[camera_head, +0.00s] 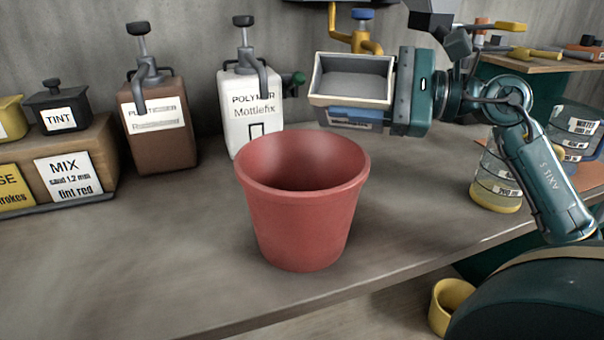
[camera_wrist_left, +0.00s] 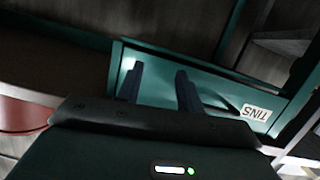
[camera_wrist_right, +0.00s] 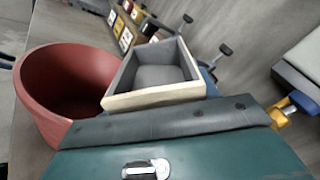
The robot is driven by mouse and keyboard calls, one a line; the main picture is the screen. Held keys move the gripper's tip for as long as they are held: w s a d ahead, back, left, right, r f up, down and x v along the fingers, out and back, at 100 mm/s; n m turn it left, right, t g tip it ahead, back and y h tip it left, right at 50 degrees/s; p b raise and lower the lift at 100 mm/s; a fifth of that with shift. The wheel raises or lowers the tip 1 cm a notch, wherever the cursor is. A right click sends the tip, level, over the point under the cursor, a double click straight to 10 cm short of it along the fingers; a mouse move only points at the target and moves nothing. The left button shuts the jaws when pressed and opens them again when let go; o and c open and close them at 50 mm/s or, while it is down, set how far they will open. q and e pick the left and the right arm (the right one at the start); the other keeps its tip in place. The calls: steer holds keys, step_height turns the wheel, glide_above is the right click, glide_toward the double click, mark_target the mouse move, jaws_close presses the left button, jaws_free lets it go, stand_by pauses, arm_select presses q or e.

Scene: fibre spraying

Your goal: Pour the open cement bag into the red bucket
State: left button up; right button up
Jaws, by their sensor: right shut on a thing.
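The red bucket (camera_head: 304,200) stands upright on the table, its inside shaded and its bottom hidden. The open cement bag (camera_head: 350,99) is box-shaped with a pale rim and grey inside. My right gripper (camera_head: 362,110) is shut on it and holds it above the table, behind and right of the bucket's rim. The bag is roughly upright. In the right wrist view the bag (camera_wrist_right: 150,101) overlaps the right side of the bucket (camera_wrist_right: 45,90). My left gripper (camera_wrist_left: 158,88) shows only in its wrist view, open and empty, before a teal drawer front labelled TINS (camera_wrist_left: 215,95).
A white polymer container (camera_head: 240,105) and a brown container (camera_head: 160,125) with pumps stand behind the bucket. A box with a MIX label (camera_head: 68,175) is at left. A clear canister (camera_head: 497,180) stands at right. The table's front is clear.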

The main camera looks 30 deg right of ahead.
mark_target(325, 54)
steer(key=shift+r, duration=0.25)
arm_select(q)
steer(key=shift+d+f+b, duration=0.15)
steer(key=shift+f+b, duration=0.2)
steer(key=shift+f, duration=0.15)
arm_select(e)
steer(key=shift+f+n, duration=0.4)
steer(key=shift+n, duration=0.5)
arm_select(q)
steer(key=shift+r, duration=0.1)
arm_select(e)
steer(key=shift+a, duration=0.1)
